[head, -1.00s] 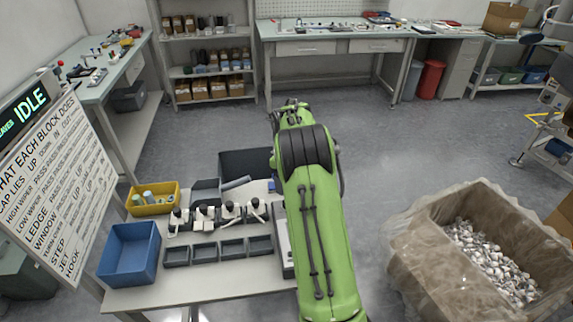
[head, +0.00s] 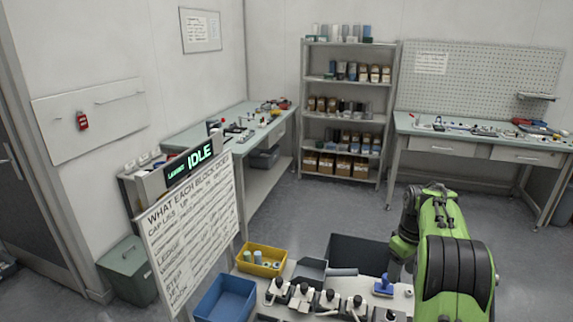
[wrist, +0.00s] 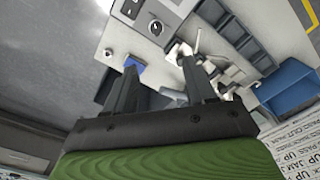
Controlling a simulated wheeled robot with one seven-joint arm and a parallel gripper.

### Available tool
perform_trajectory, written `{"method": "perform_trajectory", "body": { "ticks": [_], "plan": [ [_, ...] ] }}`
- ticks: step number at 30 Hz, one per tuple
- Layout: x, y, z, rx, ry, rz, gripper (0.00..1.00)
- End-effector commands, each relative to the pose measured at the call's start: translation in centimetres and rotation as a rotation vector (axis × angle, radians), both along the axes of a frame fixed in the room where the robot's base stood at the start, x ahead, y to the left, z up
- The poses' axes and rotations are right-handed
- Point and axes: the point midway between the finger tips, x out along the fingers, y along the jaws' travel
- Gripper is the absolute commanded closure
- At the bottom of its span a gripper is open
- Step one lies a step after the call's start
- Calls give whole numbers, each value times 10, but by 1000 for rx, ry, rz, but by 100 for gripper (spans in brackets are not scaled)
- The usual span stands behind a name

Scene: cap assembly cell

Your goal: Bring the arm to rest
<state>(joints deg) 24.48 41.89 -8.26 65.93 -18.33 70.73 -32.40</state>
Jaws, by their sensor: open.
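My green arm (head: 452,270) stands at the right of the head view, bent up over the right side of the work table (head: 402,300). My gripper (wrist: 158,62) shows in the wrist view with its two dark fingers apart and nothing between them. It hangs over the table, above a white-and-grey fixture area. I cannot make out the fingertips in the head view. A blue piece (head: 384,286) sits on the table just left of the arm.
Black-and-white fixtures (head: 304,295), a yellow bin (head: 262,261) and a blue bin (head: 224,298) stand on the table left of the arm. A sign board (head: 190,230) under a display (head: 190,163) reading "IDLE" stands further left.

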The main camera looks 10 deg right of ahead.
Motion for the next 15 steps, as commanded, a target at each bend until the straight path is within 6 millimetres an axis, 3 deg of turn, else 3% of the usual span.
{"method": "perform_trajectory", "body": {
  "ticks": [3,7,12,15],
  "plan": [
    [-14,38,48,0,-69,-40,45],
    [-47,87,93,10,-148,-103,45],
    [-107,143,130,28,-242,-173,45],
    [-148,171,139,41,-297,-208,45]
  ]
}}
